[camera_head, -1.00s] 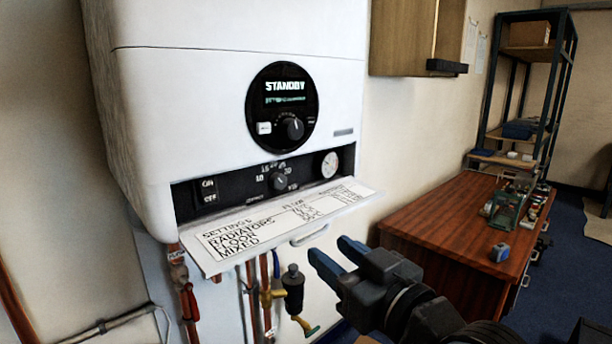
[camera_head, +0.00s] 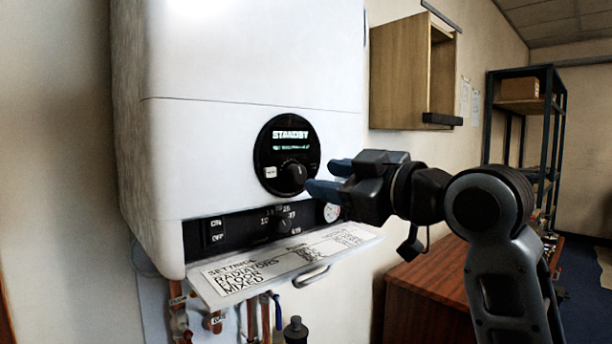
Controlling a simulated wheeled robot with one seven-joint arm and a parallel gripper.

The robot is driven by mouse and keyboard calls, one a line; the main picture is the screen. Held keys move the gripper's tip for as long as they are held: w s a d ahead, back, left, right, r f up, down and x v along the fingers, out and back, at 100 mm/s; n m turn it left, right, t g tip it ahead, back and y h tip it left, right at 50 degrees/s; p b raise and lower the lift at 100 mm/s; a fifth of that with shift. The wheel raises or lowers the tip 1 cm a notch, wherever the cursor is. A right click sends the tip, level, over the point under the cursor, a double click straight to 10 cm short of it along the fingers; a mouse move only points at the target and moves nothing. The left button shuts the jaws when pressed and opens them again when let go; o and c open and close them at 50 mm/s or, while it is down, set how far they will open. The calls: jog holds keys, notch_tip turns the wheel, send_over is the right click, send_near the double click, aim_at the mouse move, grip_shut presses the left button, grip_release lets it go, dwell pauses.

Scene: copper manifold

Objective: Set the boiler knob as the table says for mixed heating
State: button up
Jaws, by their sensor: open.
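The white boiler (camera_head: 240,60) hangs on the wall. Its round black panel (camera_head: 270,150) has a display reading STANDBY, a small white button and a dark knob (camera_head: 296,174). A second knob (camera_head: 282,223) with numbers around it sits on the lower black strip. The settings table (camera_head: 270,272) lies on the fold-down flap, with rows for radiators, floor and mixed; its values are too small to read here. My gripper (camera_head: 327,178) is open and empty, its blue fingers just right of the upper knob in the picture. I cannot tell whether they touch it.
An on/off switch (camera_head: 214,231) is at the strip's left and a gauge (camera_head: 332,212) at its right, partly near my fingers. The flap with its handle (camera_head: 311,277) juts out below. Pipes hang under the boiler.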

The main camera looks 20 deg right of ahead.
aim_at(301, 174)
jog(key=p+x, duration=0.1)
jog(key=x, duration=0.5)
jog(key=c, duration=0.8)
jog(key=shift+o, duration=0.2)
jog(key=shift+a+r+m+p, duration=0.1)
jog(key=shift+r+m+p, duration=0.05)
jog(key=shift+m+p, duration=1.05)
jog(key=shift+m, duration=0.6)
jog(key=o, duration=0.8)
jog(key=shift+c, duration=0.2)
